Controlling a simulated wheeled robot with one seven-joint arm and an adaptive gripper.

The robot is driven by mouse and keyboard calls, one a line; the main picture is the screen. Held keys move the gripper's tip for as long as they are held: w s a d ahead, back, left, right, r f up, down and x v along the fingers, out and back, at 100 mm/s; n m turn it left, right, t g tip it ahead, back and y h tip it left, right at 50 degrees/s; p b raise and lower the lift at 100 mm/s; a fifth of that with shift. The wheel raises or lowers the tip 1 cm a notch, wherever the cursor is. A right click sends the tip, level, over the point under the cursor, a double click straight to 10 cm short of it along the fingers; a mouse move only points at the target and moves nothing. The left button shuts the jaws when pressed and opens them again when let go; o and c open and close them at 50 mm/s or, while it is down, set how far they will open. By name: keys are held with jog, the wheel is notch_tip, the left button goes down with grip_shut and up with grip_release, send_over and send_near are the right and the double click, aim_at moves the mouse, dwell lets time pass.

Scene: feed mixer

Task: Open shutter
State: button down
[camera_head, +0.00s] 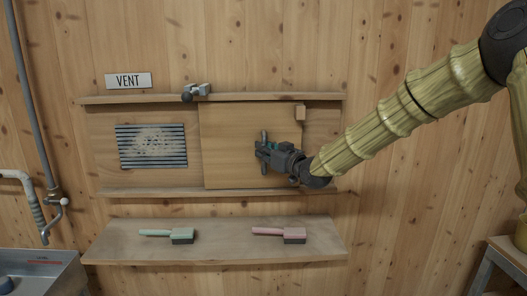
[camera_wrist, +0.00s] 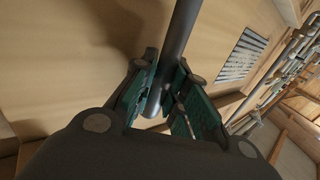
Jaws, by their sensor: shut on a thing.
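The shutter (camera_head: 228,150) is a plain wooden sliding panel between an upper rail (camera_head: 225,98) and a lower rail (camera_head: 160,192). It sits in the middle and right part of the frame, with its left edge right of the louvred vent grille (camera_head: 151,146), which is uncovered. A dark upright bar handle (camera_head: 263,135) stands on the shutter. My gripper (camera_head: 265,151) is shut on this handle. In the wrist view, the green-padded fingers of my gripper (camera_wrist: 168,98) lie on both sides of the grey bar handle (camera_wrist: 181,38).
A grey metal latch with a dark knob (camera_head: 196,91) sits on the upper rail. A small wooden block (camera_head: 300,113) is at the shutter's upper right. A shelf (camera_head: 215,247) below holds a green brush (camera_head: 181,236) and a pink brush (camera_head: 293,235). Pipes (camera_head: 37,110) and a metal basin (camera_head: 40,268) stand left.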

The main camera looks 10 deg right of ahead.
jog(key=c, duration=1.4)
grip_release()
jog(key=shift+s, duration=0.1)
jog(key=v, duration=1.2)
jog(key=shift+a+f, duration=0.1)
